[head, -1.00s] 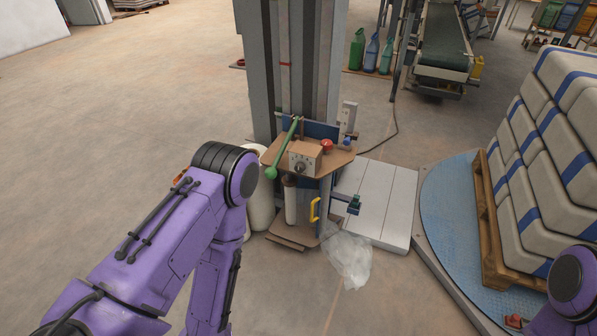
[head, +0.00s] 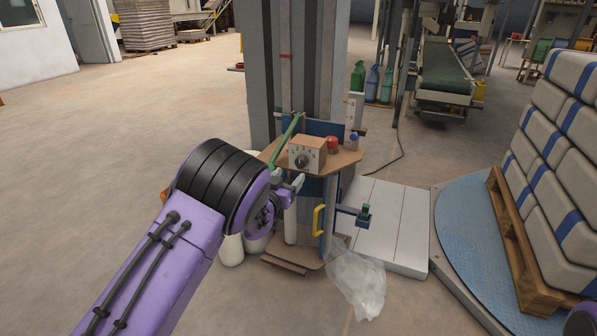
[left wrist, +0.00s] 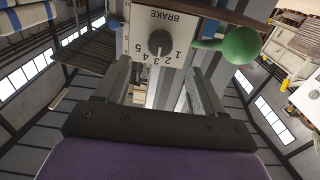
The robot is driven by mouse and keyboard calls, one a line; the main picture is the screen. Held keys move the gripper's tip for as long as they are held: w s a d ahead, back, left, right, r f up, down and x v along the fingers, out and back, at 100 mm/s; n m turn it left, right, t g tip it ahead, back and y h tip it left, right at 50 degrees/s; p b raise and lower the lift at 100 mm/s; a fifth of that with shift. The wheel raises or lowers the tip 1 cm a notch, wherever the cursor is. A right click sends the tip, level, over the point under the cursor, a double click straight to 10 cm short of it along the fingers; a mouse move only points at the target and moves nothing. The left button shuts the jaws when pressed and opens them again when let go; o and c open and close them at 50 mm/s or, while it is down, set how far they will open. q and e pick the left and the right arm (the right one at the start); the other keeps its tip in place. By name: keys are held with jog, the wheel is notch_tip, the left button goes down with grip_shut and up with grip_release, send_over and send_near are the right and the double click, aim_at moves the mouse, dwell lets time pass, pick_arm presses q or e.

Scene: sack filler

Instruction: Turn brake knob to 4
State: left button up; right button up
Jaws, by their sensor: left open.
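The brake knob (head: 302,161) is a dark round dial on the front of a tan box (head: 319,153) on the machine's small shelf. In the left wrist view the knob (left wrist: 159,42) sits on a white plate marked BRAKE (left wrist: 176,24), seen upside down, with numbers 1 to 5 around it. Which number it points to is too small to tell. My left gripper (head: 293,188) is open and empty, just below and in front of the box. In the left wrist view its fingers (left wrist: 160,76) stand apart below the knob, not touching it. My right gripper is out of view.
A green lever (head: 287,141) rises beside the box; its ball end (left wrist: 241,46) is close to the plate in the left wrist view. A red button (head: 333,144) is right of the box. A yellow handle (head: 318,221) and clear plastic film (head: 357,280) are below.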

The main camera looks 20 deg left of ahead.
aim_at(300, 164)
pick_arm(q)
jog(key=w+b, duration=0.1)
jog(key=w, duration=0.7)
jog(key=shift+w+f, duration=0.15)
jog(key=c, duration=1)
